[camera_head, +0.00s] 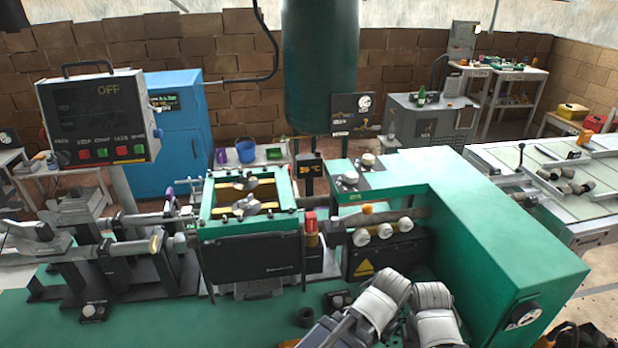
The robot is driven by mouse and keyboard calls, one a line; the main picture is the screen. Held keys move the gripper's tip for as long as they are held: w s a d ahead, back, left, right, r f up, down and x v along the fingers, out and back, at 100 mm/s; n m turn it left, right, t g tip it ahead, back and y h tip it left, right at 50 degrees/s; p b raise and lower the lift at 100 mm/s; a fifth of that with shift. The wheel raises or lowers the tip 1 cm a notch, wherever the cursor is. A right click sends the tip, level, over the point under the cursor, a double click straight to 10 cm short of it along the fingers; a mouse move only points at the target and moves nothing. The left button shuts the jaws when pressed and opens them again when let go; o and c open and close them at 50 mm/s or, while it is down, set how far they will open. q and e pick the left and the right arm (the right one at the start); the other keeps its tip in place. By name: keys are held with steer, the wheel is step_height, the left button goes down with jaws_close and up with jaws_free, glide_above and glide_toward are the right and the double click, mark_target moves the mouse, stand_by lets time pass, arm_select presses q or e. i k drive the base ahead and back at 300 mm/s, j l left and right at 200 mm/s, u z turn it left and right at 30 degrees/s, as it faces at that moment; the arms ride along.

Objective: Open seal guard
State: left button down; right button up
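I cannot tell for sure which part is the seal guard. One candidate is a black box-shaped front panel (250,260) under a green open-topped frame (206,205), in the middle of the green machine. Yellow bars and grey metal pieces show inside the frame. Another is a dark panel (402,254) with a yellow warning triangle, to the right, below several white round knobs. White-covered links that look like one of my arms stand at the bottom, right of centre. No gripper fingers can be made out, and neither gripper is seen touching a panel.
A control box (92,112) showing OFF stands at the left. Metal rods (130,246) on black stands lie below it. A red-capped part (310,229) sits between the two panels. A green housing (500,230) bounds the right. A dark green cylinder (320,60) rises behind.

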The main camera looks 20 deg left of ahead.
mark_target(274, 253)
steer(key=u, duration=0.4)
steer(key=j+u, duration=0.15)
steer(key=u, duration=0.2)
steer(key=i+u, duration=0.1)
steer(key=u, duration=0.3)
